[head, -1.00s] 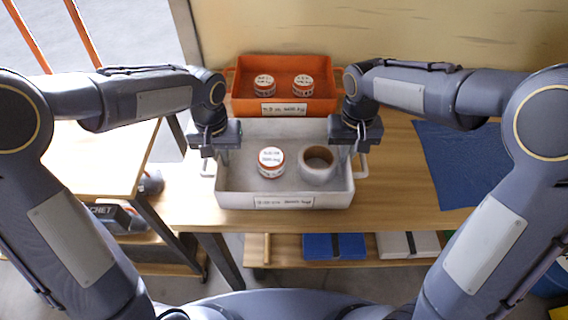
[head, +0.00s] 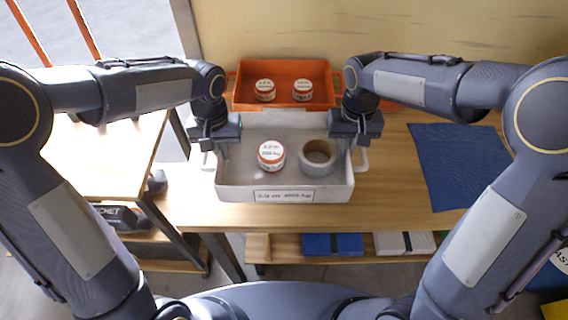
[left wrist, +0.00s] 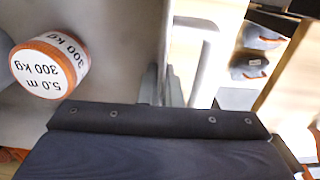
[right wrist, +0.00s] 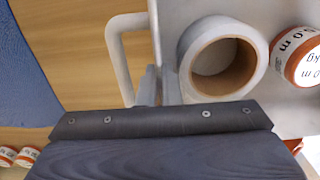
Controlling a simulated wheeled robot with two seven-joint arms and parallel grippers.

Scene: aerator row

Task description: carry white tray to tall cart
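The white tray (head: 228,190) is in front of me in the head view, held level above the wooden table. It carries an orange-lidded white jar (head: 271,156) and a grey tape roll (head: 318,157). My left gripper (head: 221,150) is shut on the tray's left wall, beside the left handle. My right gripper (head: 355,148) is shut on the right wall, beside the right handle (right wrist: 122,60). Both wrist views show fingers on either side of a wall. A higher wooden top on dark legs (head: 105,160) at the left may be the tall cart; I cannot be sure.
An orange tray (head: 284,72) with two jars stands close behind the white tray, its front partly hidden. A blue mat (head: 468,165) lies on the table (head: 395,190) at the right. The wall is behind. Boxes (head: 332,244) sit on a lower shelf.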

